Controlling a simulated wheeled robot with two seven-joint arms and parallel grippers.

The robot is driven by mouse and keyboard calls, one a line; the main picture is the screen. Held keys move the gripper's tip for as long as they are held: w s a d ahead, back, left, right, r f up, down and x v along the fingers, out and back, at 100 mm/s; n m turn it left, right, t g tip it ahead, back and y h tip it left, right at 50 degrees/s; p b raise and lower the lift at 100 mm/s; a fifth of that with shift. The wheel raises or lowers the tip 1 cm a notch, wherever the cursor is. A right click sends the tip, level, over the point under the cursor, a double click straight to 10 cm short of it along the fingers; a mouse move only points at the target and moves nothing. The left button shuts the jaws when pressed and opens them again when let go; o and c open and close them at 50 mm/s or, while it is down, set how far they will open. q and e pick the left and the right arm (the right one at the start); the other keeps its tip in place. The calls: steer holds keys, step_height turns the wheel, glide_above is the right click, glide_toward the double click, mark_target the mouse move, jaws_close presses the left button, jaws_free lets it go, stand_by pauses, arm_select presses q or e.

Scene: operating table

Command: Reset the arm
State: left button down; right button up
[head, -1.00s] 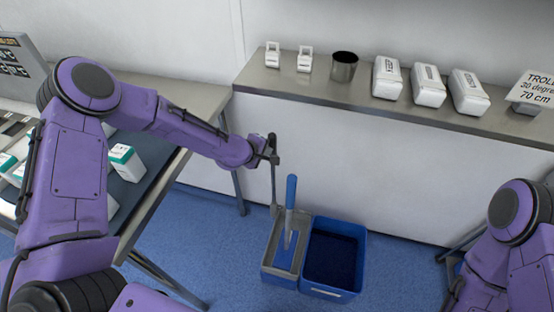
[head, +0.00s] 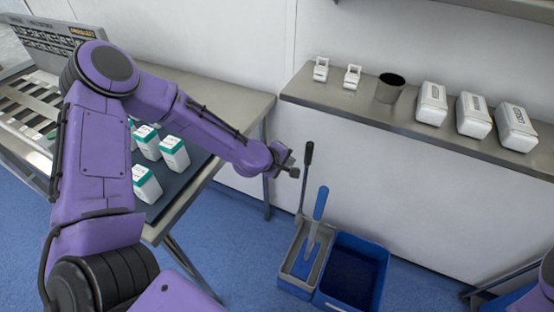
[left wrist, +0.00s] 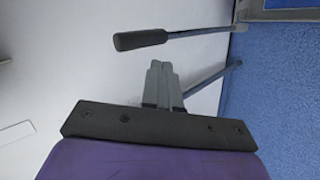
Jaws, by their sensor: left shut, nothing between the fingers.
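My left arm (head: 190,110) is purple and reaches in from the left, bent at the elbow. My left gripper (head: 293,172) is at its end, above the floor between the left table and the wall shelf. Its fingers are shut with nothing between them; they also show together in the left wrist view (left wrist: 162,85). The dark handle of a tool (left wrist: 140,40) is in front of the fingers in that view, apart from them. Only a small purple part of my right arm (head: 546,280) shows at the right edge; its gripper is out of view.
A grey bucket with a blue-handled tool (head: 319,203) and a blue bin (head: 378,280) stand on the blue floor. A steel shelf (head: 350,109) holds white containers (head: 474,115) and a dark cup (head: 390,88). The left table (head: 235,95) has several white-and-green boxes (head: 174,154).

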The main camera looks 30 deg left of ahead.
arm_select(q)
steer(key=d+r+v, duration=0.1)
steer(key=v, duration=0.3)
steer(key=s+a+f+m+g+y, duration=0.1)
steer(key=s+f+m+g, duration=0.1)
steer(key=s+f, duration=0.4)
steer(key=s+a+f+m+g+y, duration=0.1)
steer(key=s+f, duration=0.6)
steer(key=s, duration=0.7)
steer(key=s+a+f+m+g+y, duration=0.1)
steer(key=s+f+m+g+y, duration=0.2)
steer(key=s, duration=0.8)
step_height(320, 180, down, 4)
steer(key=shift+r+m+p, duration=0.1)
steer(key=shift+m+p, duration=0.2)
steer(key=shift+m, duration=0.9)
